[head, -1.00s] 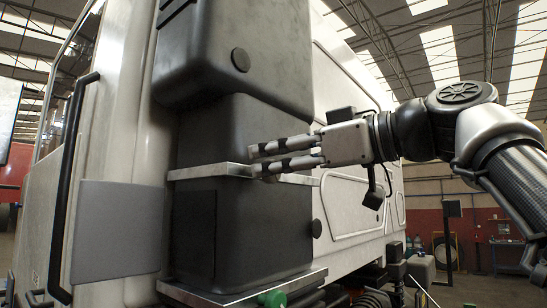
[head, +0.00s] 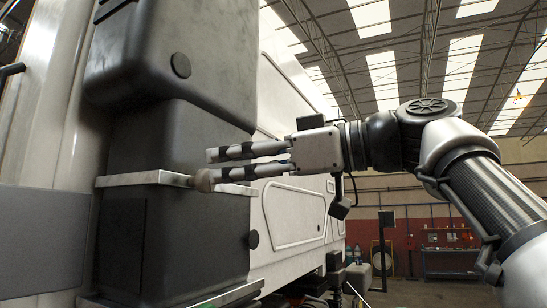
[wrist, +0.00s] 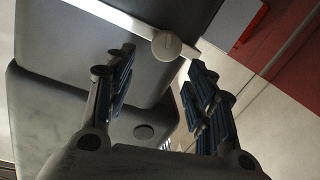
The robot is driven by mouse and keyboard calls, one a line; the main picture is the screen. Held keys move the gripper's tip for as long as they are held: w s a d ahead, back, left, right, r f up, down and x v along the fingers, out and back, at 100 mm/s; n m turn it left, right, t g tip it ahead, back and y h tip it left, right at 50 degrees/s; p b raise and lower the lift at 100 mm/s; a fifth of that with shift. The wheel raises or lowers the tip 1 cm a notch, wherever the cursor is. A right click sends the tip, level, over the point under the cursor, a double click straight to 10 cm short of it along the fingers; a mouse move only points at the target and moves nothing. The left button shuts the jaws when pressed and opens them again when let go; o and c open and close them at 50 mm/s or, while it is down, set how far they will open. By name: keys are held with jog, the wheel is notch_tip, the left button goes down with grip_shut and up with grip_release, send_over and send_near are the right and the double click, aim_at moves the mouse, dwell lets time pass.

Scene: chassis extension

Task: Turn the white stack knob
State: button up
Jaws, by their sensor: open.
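The white stack knob (head: 204,181) is a small pale round knob at the right end of a light metal strap (head: 135,178) across a dark grey stack. In the wrist view the knob (wrist: 166,46) shows as a pale disc near the top, just beyond and between the fingertips. My gripper (head: 212,167) is open and empty, fingers pointing left at the stack. In the head view its lower fingertip overlaps the knob's right side; I cannot tell whether they touch. In the wrist view the open fingers (wrist: 160,68) stand on either side below the knob.
The dark stack housing (head: 170,60) bulges out above the strap, close to the upper finger. The white truck body panel (head: 300,215) lies behind the gripper. Open floor lies at right.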

aim_at(206, 182)
jog(key=v, duration=0.7)
jog(key=shift+d, duration=0.25)
jog(key=shift+s, duration=0.1)
jog(key=shift+s+d+f+m+t+p, duration=0.9)
jog(key=shift+s+d+f+m+p, duration=0.4)
jog(key=shift+m+p, duration=0.8)
jog(key=p+x, duration=0.2)
jog(key=x, duration=0.6)
jog(key=p+x, duration=0.1)
jog(key=x, duration=0.7)
jog(key=shift+w+a+f+p, duration=0.1)
jog(key=shift+w+a+p, duration=0.15)
jog(key=shift+w+p, duration=0.15)
jog(key=shift+c, duration=0.2)
jog(key=c, duration=1.1)
